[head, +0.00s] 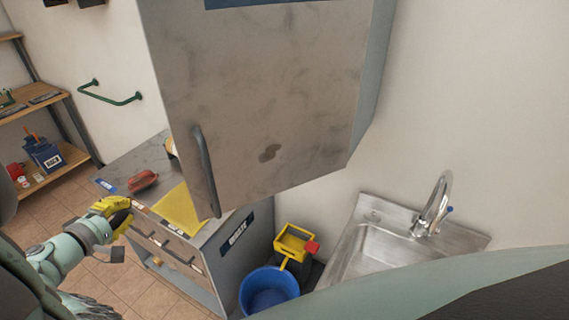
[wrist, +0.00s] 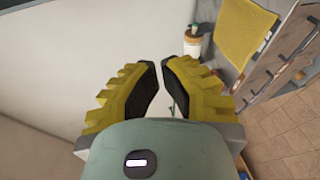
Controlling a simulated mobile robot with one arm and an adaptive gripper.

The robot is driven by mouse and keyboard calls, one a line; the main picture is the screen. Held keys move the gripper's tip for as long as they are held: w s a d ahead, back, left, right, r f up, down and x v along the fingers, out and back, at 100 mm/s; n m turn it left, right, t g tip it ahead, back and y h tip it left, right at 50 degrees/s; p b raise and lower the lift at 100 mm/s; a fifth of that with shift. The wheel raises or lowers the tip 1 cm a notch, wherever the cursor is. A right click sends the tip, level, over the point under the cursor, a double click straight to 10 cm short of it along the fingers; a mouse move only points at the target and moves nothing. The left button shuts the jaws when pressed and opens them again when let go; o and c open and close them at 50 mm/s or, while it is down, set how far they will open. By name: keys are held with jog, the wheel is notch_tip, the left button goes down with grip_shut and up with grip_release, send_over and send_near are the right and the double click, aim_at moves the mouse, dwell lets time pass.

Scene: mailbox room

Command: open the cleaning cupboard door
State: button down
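The grey, scuffed cupboard (head: 265,90) hangs large in the upper middle of the head view. Its front door looks closed, and a dark upright bar handle (head: 205,170) is near its lower left edge. My yellow-fingered gripper (head: 122,212) is left of the handle and lower in the picture, apart from it. In the wrist view my gripper (wrist: 159,64) has a narrow gap between its fingertips, with nothing held. The handle is not visible in the wrist view.
A low grey cabinet (head: 240,252) with a yellow cloth (head: 181,207) and a reddish-brown object (head: 143,181) stands below. A blue bucket (head: 268,290) and a steel sink (head: 385,250) are to the right. A shelf (head: 60,165) is far left. Tiled floor (head: 110,285) shows lower left.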

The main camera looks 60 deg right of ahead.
jog(key=s+d+r+m+g+h, duration=0.2)
jog(key=s+r+m+g+h, duration=0.1)
jog(key=s+r+m+g, duration=0.4)
jog(key=s+d+n+p, duration=0.1)
jog(key=s+d+p, duration=0.4)
jog(key=d+p, duration=0.3)
jog(key=shift+s+r+p, duration=0.15)
jog(key=shift+r+p, duration=0.15)
jog(key=shift+p, duration=0.5)
jog(key=shift+s, duration=0.1)
